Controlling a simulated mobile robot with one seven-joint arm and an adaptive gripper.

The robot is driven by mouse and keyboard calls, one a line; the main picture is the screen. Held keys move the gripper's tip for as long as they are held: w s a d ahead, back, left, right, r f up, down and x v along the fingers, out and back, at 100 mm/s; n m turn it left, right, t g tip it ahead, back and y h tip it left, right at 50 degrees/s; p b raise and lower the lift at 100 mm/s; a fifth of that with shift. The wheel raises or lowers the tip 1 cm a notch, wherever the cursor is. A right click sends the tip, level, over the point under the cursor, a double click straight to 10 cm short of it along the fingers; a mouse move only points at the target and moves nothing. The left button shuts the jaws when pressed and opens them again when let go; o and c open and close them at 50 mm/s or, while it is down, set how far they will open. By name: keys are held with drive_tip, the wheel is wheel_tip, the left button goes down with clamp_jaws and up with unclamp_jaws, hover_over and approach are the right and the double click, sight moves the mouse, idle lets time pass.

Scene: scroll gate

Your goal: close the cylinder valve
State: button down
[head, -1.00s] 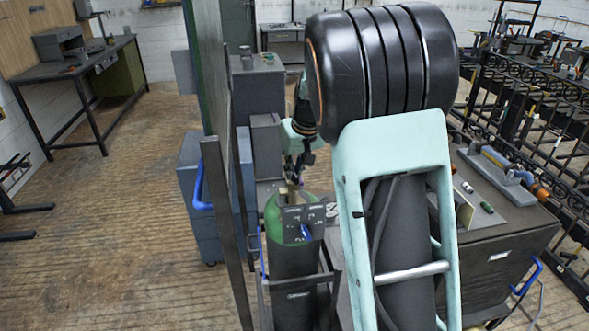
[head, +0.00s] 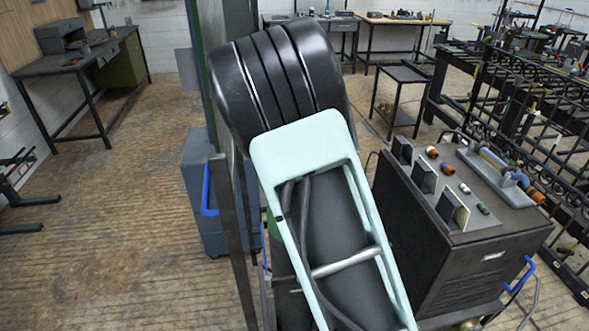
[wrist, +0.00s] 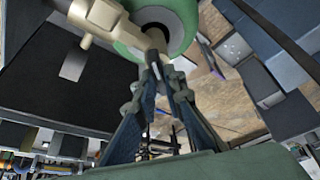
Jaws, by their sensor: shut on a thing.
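The gas cylinder (wrist: 182,22) has a green shoulder and shows at the top of the wrist view. A brass-coloured valve (wrist: 103,16) stands on it, with a stub pointing down-left. My gripper (wrist: 166,70) has its two fingers closed together on the valve's end piece, just right of the valve body. The fingertips partly cover the gripped part, so its shape is unclear. In the head view my arm hides the valve and gripper; only a green strip of the cylinder (head: 274,226) shows left of the arm.
A dark cabinet (head: 462,262) with small parts on top stands close on the right. A blue cabinet (head: 200,185) and an upright metal post (head: 230,240) are on the left. Dark iron gates (head: 500,110) fill the far right. Wooden floor is open at left.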

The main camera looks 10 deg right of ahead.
drive_tip(key=shift+w+m+h, duration=0.1)
drive_tip(key=shift+m+h, duration=0.2)
drive_tip(key=shift+m, duration=0.3)
drive_tip(key=c, duration=2)
unclamp_jaws()
drive_tip(key=shift+r, duration=0.1)
drive_tip(key=v, duration=0.7)
drive_tip(key=shift+r, duration=0.2)
